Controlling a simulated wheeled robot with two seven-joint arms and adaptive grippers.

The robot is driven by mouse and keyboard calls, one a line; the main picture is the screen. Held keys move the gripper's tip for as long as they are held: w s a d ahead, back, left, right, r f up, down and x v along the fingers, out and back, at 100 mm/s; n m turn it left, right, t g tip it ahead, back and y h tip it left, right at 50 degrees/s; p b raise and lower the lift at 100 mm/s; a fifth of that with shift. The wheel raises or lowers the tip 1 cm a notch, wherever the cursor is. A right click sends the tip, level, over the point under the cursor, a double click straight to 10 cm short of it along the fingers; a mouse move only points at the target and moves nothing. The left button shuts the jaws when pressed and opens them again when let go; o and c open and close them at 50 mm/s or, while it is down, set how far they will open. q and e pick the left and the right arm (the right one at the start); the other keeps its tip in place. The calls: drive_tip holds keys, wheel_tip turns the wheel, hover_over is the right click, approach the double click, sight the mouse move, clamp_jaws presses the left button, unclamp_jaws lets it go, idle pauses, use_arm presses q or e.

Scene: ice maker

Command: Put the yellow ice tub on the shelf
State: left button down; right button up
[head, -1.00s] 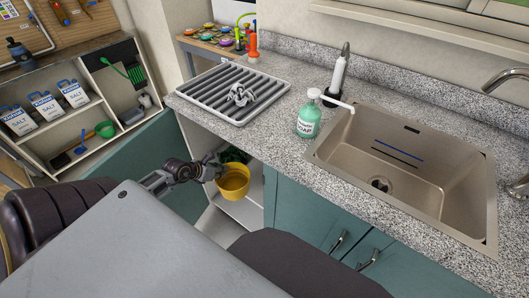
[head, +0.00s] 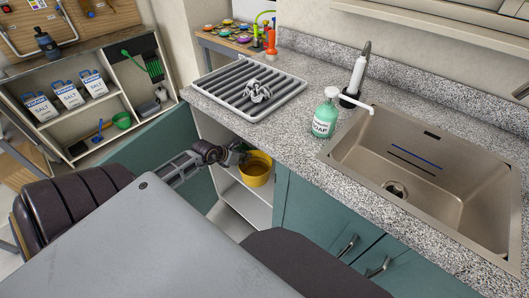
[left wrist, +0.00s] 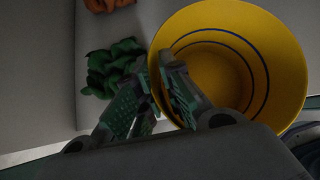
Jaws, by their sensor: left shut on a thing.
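The yellow ice tub (head: 257,169) is at the mouth of the open cabinet under the counter, upright in the head view. My left gripper (head: 236,156) is at its left rim. In the left wrist view, the fingers (left wrist: 160,85) are shut on the rim of the tub (left wrist: 285,70), one finger inside and one outside. The tub looks empty. The cabinet shelf (head: 245,203) shows below the tub; whether the tub touches a shelf, I cannot tell. My right gripper is not in view.
Dark green gloves or cloth (left wrist: 112,68) and an orange item (left wrist: 108,4) lie by the tub in the cabinet. The open teal door (head: 150,150) stands left. The counter above holds a drying rack (head: 285,98), soap bottle (head: 325,115) and sink (head: 430,175).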

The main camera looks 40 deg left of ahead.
use_arm(q)
drive_tip(key=w+d+f+b, duration=0.1)
drive_tip(key=w+f+b, duration=0.2)
drive_tip(key=w, duration=1)
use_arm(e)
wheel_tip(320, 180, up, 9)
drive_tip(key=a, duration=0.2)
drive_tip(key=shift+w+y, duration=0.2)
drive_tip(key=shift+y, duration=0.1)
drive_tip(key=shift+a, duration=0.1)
